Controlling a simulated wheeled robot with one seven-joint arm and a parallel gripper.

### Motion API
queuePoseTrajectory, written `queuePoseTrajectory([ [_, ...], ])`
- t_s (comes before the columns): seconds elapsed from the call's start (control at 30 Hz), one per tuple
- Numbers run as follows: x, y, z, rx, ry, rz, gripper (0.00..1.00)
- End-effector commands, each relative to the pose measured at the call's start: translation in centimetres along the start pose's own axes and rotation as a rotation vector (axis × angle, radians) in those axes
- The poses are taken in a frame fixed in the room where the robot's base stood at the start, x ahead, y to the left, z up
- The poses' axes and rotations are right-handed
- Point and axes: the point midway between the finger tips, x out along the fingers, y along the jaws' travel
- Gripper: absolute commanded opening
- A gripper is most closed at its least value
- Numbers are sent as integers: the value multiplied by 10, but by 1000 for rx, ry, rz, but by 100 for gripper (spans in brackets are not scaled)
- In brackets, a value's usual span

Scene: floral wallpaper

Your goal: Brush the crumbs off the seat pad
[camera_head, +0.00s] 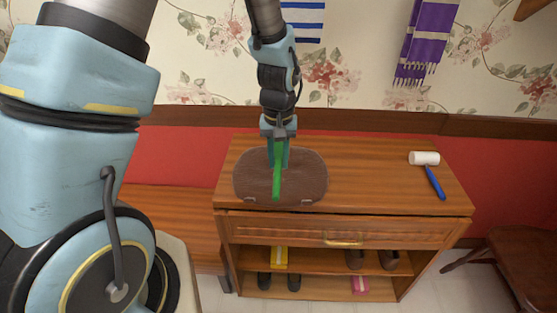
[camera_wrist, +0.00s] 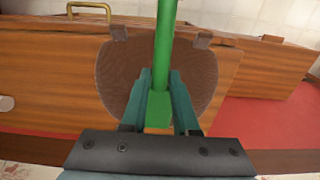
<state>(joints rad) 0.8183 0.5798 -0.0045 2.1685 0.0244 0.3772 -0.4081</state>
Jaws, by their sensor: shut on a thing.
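The brown seat pad (camera_head: 250,176) lies on top of the wooden cabinet, toward its left side; it also shows in the wrist view (camera_wrist: 120,78). My gripper (camera_head: 278,160) is above the pad and shut on a green brush (camera_head: 277,185), seen as a long green bar. In the wrist view the green brush (camera_wrist: 165,45) sits between the two teal fingers (camera_wrist: 158,90) and extends past them across the pad. I cannot tell if the brush touches the pad. No crumbs can be made out on it.
Shoes (camera_head: 280,281) stand on the shelves below. A purple scarf (camera_head: 424,40) hangs on the wall behind.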

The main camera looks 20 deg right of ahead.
Motion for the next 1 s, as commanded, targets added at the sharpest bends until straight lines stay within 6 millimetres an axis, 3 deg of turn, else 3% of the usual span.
queuePoseTrajectory([
  [0.63, 1, 0, 0, -1, -1, 0, 0],
  [1.0, 30, 0, 1, -1, -11, 1, 0],
])
